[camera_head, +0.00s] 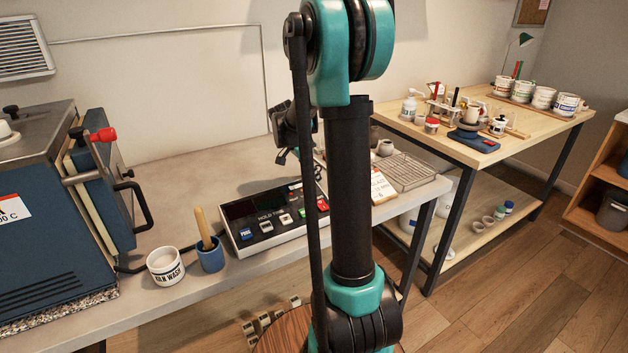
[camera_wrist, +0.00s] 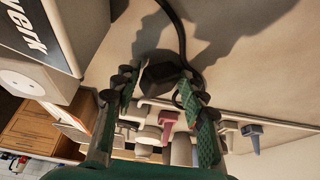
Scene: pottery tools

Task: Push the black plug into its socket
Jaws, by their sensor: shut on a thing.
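The black plug (camera_wrist: 166,78) shows in the wrist view between the two green, ribbed finger pads of my gripper (camera_wrist: 165,103), and a dark cord curves up from it. My gripper is shut on the plug. In the head view, part of the dark gripper (camera_head: 283,150) shows left of my arm, above the back of the grey bench; the plug cannot be made out there.
A control panel (camera_head: 272,217) lies on the bench. A blue kiln (camera_head: 50,240), a white cup (camera_head: 165,267) and a blue cup (camera_head: 209,257) stand left of it. A wire rack (camera_head: 412,172) is to the right. A lettered box (camera_wrist: 38,32) is close in the wrist view.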

